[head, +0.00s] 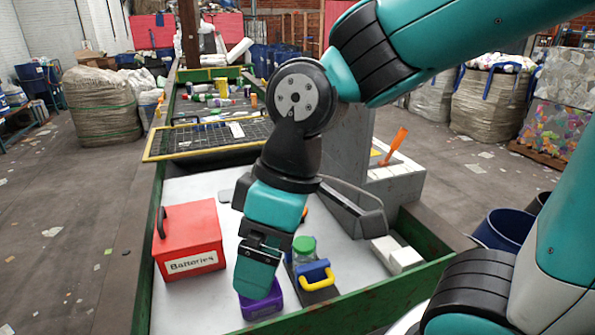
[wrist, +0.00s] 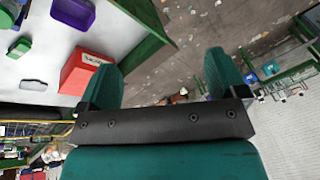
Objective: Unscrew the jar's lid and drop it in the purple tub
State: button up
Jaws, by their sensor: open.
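My gripper (head: 258,280) is open and empty, left of the jar in the head view.
A red Batteries box (head: 189,240) stands left of my gripper. A blue block with a yellow handle (head: 314,276) stands just in front of the jar. A grey machine with an orange lever (head: 396,145) is behind right. Green rails (head: 145,260) edge the table.

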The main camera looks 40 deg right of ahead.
jog(key=w+d+f+n+h, duration=0.2)
jog(key=w+d+n, duration=0.5)
jog(key=w, duration=0.5)
jog(key=n+h+b, duration=0.1)
jog(key=n+h, duration=0.1)
jog(key=n, duration=0.4)
send_over(306, 240)
notch_tip(306, 240, down, 6)
jog(key=r, duration=0.1)
notch_tip(306, 240, down, 17)
jog(key=p, duration=0.2)
jog(key=shift+f+p, duration=0.15)
jog(key=shift+p, duration=0.15)
jog(key=c, duration=1)
